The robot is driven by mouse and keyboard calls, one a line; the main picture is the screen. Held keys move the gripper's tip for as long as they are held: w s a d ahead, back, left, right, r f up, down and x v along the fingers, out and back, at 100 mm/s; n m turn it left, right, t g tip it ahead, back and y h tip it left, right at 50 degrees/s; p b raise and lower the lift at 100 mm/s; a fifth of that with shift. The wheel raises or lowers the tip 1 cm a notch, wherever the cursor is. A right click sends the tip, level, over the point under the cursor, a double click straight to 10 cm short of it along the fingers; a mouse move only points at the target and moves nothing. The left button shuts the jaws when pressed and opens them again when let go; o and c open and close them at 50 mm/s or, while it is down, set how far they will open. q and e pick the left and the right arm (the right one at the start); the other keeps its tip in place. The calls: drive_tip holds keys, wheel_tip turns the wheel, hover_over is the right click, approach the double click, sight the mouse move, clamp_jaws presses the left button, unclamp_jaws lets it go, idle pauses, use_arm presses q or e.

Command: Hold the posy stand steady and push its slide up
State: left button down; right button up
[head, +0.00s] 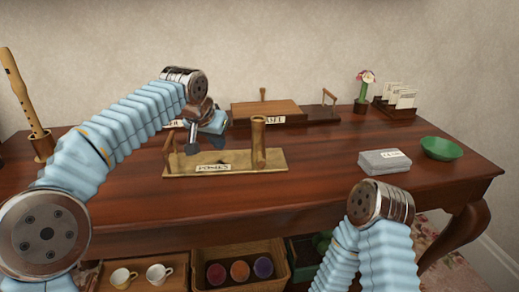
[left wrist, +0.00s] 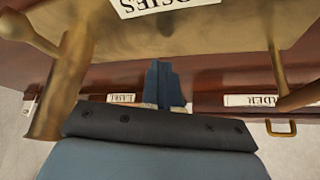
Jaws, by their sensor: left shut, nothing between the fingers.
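The posy stand is a long brass plate (head: 235,166) with a paper label, lying on the wooden table. A thick brass tube (head: 258,145) stands upright near its right end and a thin post (head: 170,148) at its left end. In the left wrist view, the picture is upside down: the tube (left wrist: 62,85) is at left with a peg sticking out, and the post (left wrist: 279,70) is at right. My left gripper (head: 217,141) is over the stand between post and tube. Its dark blue fingers (left wrist: 163,85) are together, holding nothing. My right arm is low at right; its gripper is not visible.
Behind the stand are a wooden block (head: 265,108) and labelled strips. At right are a grey box (head: 384,164), a green bowl (head: 441,148), a potted flower (head: 364,88) and a card rack (head: 397,104). A wooden flute (head: 22,92) stands at left. The table front is clear.

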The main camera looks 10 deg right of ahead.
use_arm(q)
drive_tip(key=shift+f+b, duration=0.75)
drive_tip(key=shift+f, duration=0.3)
